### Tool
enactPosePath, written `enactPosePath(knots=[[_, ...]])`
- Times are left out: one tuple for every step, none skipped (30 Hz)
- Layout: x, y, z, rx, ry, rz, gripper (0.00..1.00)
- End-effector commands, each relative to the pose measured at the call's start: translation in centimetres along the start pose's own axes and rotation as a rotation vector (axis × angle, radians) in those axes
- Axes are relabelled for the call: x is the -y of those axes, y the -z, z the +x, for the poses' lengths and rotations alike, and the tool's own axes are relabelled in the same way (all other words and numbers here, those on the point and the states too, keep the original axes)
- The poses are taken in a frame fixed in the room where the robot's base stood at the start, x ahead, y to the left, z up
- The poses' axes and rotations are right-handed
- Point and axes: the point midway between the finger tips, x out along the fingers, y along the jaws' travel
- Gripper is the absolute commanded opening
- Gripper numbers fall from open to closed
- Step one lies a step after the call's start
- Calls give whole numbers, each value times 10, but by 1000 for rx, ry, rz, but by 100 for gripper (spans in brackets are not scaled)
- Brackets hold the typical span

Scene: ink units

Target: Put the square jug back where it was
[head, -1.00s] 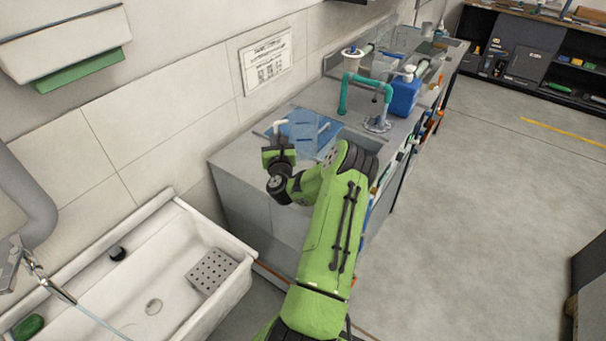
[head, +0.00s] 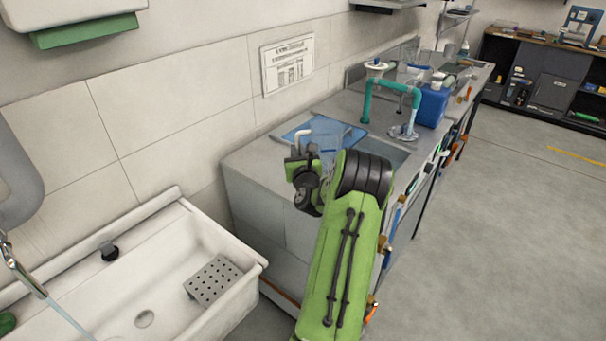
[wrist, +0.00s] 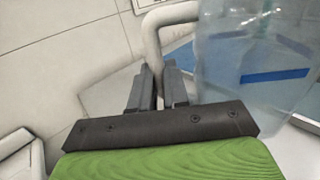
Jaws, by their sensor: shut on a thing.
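The square jug (head: 327,136) is clear and bluish, with a white handle (head: 303,134) on its left side. In the wrist view the jug's body (wrist: 255,65) fills the right side, and the handle (wrist: 152,40) comes down between the fingers. My gripper (wrist: 157,80) is shut on the handle. In the head view my gripper (head: 303,158) is at the near left end of the counter, and my arm hides the jug's lower part. The jug looks upright. A blue mat (head: 352,134) lies behind it; I cannot tell whether the jug touches anything below.
The grey counter (head: 258,160) holds a sink basin, a teal tap (head: 368,100) and a blue canister (head: 432,105) farther back. A white wash sink (head: 170,285) stands at the lower left. The tiled wall runs along the left. Open floor lies to the right.

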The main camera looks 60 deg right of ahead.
Motion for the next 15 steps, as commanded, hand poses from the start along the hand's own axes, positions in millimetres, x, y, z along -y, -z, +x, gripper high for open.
enactPosePath(knots=[[0,13,0,1,0,-1,0],[-1,19,0,1,-1,0,0],[-1,29,0,1,-1,0,0],[-1,35,0,1,-1,0,0],[-1,40,0,2,0,-1,0],[-1,44,0,3,0,-1,0],[-1,44,0,4,0,-1,0],[-1,42,0,4,0,-1,0],[-1,41,0,4,0,-1,0],[-1,40,0,4,0,-1,0],[-1,40,0,4,0,-1,0],[-1,40,0,4,0,-1,0],[-1,40,0,4,0,-1,0],[-1,41,0,4,0,-1,0],[-1,43,0,3,0,-1,0]])
